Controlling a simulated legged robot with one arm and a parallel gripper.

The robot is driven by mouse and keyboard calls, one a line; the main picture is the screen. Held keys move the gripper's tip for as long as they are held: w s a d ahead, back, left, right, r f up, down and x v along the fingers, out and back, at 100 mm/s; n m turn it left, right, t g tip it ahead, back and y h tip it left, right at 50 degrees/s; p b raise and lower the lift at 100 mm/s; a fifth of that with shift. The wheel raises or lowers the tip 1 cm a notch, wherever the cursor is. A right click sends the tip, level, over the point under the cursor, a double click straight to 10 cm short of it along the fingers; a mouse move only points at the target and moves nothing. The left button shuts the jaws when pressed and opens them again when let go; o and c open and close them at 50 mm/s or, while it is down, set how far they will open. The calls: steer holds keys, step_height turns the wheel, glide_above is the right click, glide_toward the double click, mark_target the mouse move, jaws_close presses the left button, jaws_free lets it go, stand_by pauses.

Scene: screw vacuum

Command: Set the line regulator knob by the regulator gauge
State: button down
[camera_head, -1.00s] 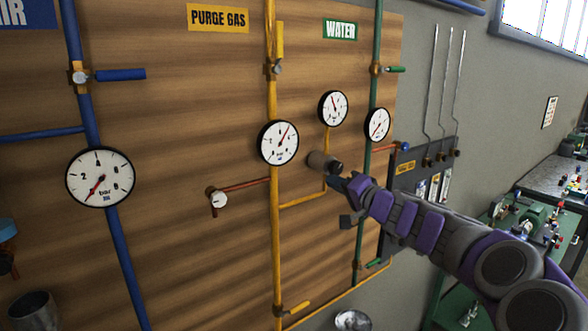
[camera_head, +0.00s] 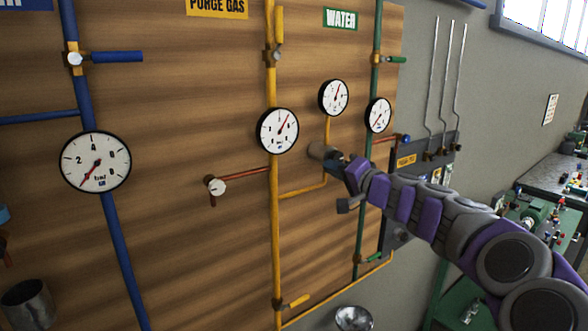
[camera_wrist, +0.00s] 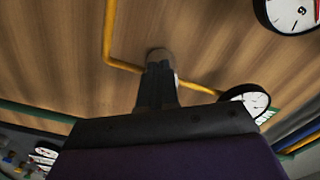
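The regulator knob (camera_head: 322,151) is a grey-brown cylinder on the wooden board, on the yellow pipe below a small round gauge. This gauge (camera_head: 333,97) is white with a black rim, and its needle points up and slightly right; its numbers are too small to read. My gripper (camera_head: 338,160) reaches the knob from the right. In the wrist view the knob (camera_wrist: 160,56) sits at the tips of my gripper's fingers (camera_wrist: 158,76), which look close together around it. The fingers partly hide the knob.
A larger gauge (camera_head: 277,131) is left of the knob on the yellow pipe, and another gauge (camera_head: 379,115) is on the green pipe to the right. Yellow (camera_head: 298,301) and green (camera_head: 370,258) handles stick out below.

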steer(key=shift+s+a+f+b, duration=0.15)
steer(key=shift+s+f+b, duration=0.05)
steer(key=shift+b, duration=0.4)
steer(key=b+v, duration=0.2)
steer(key=v, duration=0.4)
steer(key=s+a+f+n+g+b, duration=0.25)
steer(key=s+a+f+g, duration=0.25)
steer(key=s+a+f, duration=0.45)
steer(key=s+a+f+n+g+b, duration=0.1)
steer(key=s+a+f+n+g, duration=0.4)
steer(key=s, duration=0.7)
steer(key=s+d+f+g+h+b, duration=0.25)
steer(key=s+f+h, duration=0.25)
steer(key=s+f, duration=0.75)
steer(key=s+d+f+m+g+h+b, duration=0.1)
steer(key=s+d+f+g+h, duration=0.3)
steer(key=s+d+f, duration=0.7)
steer(key=s+d+m+h, duration=0.1)
steer(key=s+d, duration=0.1)
steer(key=s, duration=0.1)
steer(key=shift+m+h, duration=0.3)
steer(key=shift+m, duration=0.05)
